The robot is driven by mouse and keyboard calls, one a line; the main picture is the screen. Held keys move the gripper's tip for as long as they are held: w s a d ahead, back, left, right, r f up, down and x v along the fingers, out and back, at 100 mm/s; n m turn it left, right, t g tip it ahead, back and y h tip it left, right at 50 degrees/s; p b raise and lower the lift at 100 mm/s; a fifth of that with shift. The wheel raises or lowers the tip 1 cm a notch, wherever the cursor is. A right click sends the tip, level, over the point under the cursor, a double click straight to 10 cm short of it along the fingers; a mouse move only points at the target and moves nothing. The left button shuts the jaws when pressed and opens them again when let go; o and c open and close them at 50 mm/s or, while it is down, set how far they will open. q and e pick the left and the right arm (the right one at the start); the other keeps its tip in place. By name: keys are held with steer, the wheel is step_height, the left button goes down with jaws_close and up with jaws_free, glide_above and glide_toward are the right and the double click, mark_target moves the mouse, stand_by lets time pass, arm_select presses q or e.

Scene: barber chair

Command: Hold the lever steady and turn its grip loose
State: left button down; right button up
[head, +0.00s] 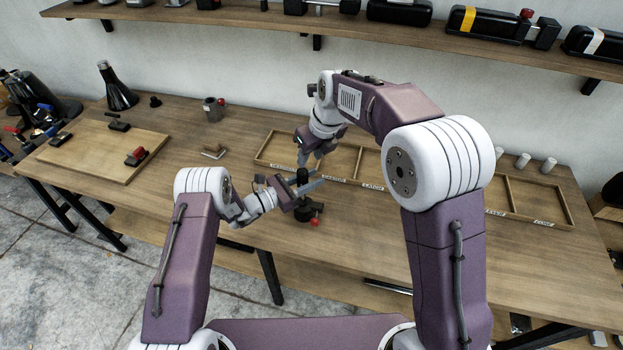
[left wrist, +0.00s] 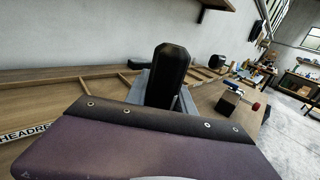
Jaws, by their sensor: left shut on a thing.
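The lever stands upright near the front edge of the workbench, with its black grip (head: 302,176) on top and a dark base (head: 309,211) below. My left gripper (head: 304,188) reaches in from the left and is shut on the lever, its grey fingers on either side of it. In the left wrist view the black grip (left wrist: 171,75) rises upright between the fingers. My right gripper (head: 311,158) points down just above and behind the grip. Its fingers are small and partly overlapped there, so their opening and any contact with the grip cannot be told.
A divided wooden tray with labels (head: 275,165) lies behind the lever. A small block on a plate (head: 214,151), a grey cup (head: 213,110) and a wooden board (head: 85,150) stand to the left. A shelf (head: 250,28) runs above. The bench left of the lever is mostly clear.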

stand_by(0.8)
arm_select(q)
steer(key=c, duration=1)
jaws_free()
steer(key=v, duration=1.2)
